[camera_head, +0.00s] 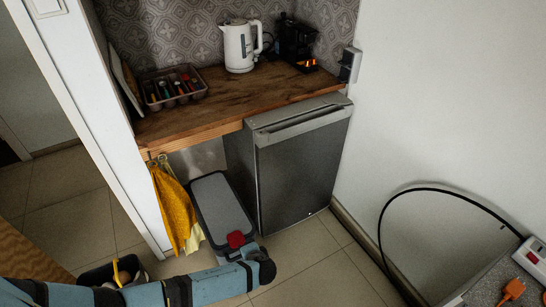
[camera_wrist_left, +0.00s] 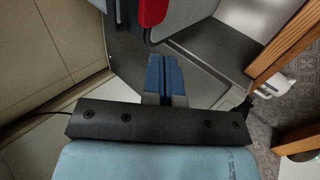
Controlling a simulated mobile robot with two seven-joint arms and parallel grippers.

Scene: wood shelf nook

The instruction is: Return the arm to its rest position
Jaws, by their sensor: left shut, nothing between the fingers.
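My left arm reaches in from the lower left in the head view. My left gripper (camera_head: 250,253) is at its end, low in front of the grey bin (camera_head: 222,205) and close to the bin's red front piece (camera_head: 236,239). In the left wrist view my left gripper (camera_wrist_left: 166,72) shows blue fingers that are shut with nothing between them. The red piece (camera_wrist_left: 151,12) is just beyond the fingertips there; I see no contact. My right gripper is out of view.
A dark fridge (camera_head: 300,170) stands right of the bin under the wooden counter (camera_head: 220,108). Yellow cloths (camera_head: 174,207) hang left of the bin. A dark container (camera_head: 98,275) sits beside my arm. Tiled floor (camera_head: 325,270) is clear to the right.

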